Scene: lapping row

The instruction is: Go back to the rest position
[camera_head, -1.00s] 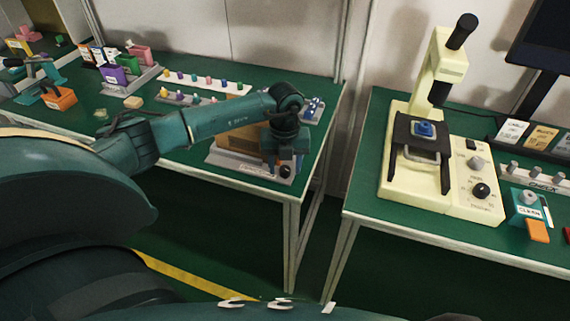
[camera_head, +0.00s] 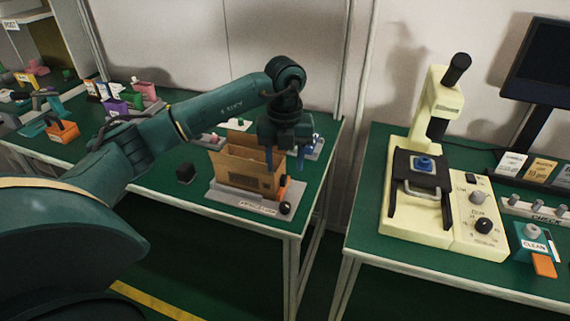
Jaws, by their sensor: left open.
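My left gripper (camera_head: 287,162) points down above the right end of the left bench (camera_head: 150,205). Its two fingers are apart, and nothing shows between them. It is over or just in front of an open cardboard box (camera_head: 240,172), and its body hides part of the box's right side. The box stands on a grey labelled base (camera_head: 232,202) with a black knob (camera_head: 285,208) at its front right. My right gripper is not in the head view.
On the right bench (camera_head: 360,245), a cream microscope-like machine (camera_head: 398,235) holds a blue piece (camera_head: 424,164) on its stage. A teal CLEAN unit (camera_head: 530,241) and a dark monitor (camera_head: 552,65) stand right of it. A gap separates the benches.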

